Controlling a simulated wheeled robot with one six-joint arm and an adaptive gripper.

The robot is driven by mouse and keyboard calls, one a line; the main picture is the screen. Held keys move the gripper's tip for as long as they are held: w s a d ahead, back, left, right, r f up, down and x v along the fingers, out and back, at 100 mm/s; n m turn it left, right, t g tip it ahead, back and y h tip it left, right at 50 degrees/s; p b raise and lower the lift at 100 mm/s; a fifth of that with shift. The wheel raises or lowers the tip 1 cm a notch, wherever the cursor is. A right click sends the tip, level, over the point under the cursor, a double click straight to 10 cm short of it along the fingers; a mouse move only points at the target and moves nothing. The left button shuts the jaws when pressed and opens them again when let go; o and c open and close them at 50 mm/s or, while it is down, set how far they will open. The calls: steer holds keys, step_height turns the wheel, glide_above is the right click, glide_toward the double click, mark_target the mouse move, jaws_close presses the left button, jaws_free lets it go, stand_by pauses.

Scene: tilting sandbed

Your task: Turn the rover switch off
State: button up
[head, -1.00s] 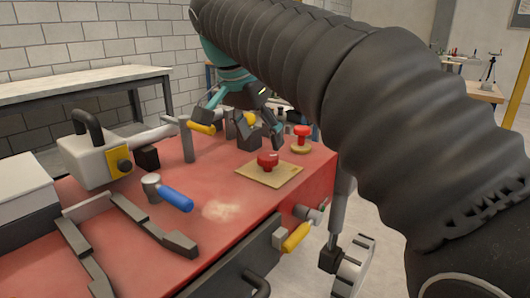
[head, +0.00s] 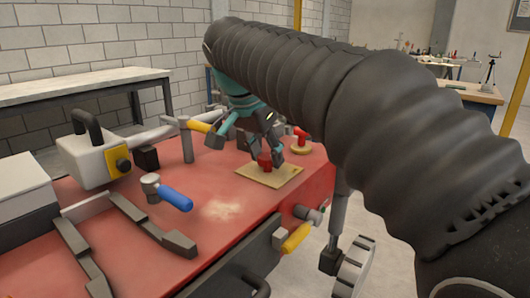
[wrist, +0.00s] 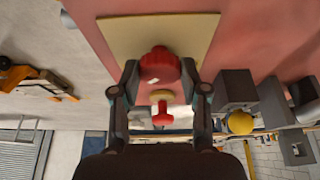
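A red knob (head: 265,160) stands on a tan plate (head: 287,172) on the red rover top; no label on it is readable. My gripper (head: 264,154) is over the plate, pointing down, with its fingers around the knob. In the wrist view, the knob (wrist: 160,66) lies between the fingertips of my gripper (wrist: 161,72), with a narrow gap on each side. The fingers are open. A second red knob (head: 301,136) on a yellow round base (head: 301,148) stands behind, and it also shows in the wrist view (wrist: 162,115).
A blue-handled valve (head: 175,198) and dark raised rails (head: 150,228) stand on the red top (head: 225,235). A yellow-handled valve (head: 200,126) on a grey post is to my gripper's left. Another yellow handle (head: 296,238) sticks out from the front side.

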stand_by(0.3)
steer(key=n, duration=0.2)
steer(key=n+t+y, duration=0.1)
steer(key=n, duration=0.1)
steer(key=shift+s+d+n+y, duration=0.1)
steer(key=shift+d+n+y, duration=0.1)
steer(key=shift+n+y, duration=0.15)
steer(key=n+y, duration=0.2)
steer(key=n, duration=0.2)
steer(key=shift+d+n+p, duration=0.15)
steer(key=shift+n+p, duration=0.2)
steer(key=n, duration=0.2)
steer(key=n+y, duration=0.1)
steer(key=n, duration=0.1)
steer(key=shift+d+y, duration=0.1)
steer(key=shift+y, duration=0.15)
steer(key=shift+w+d+n+g+y, duration=0.1)
steer(key=shift+n+g+y, duration=0.25)
steer(key=shift+n, duration=0.75)
steer(key=shift+w+n+g+y, duration=0.1)
steer(key=shift+n+g+y, duration=0.25)
steer(key=shift+n, duration=0.75)
steer(key=o, duration=1.1)
steer(key=shift+o, duration=0.2)
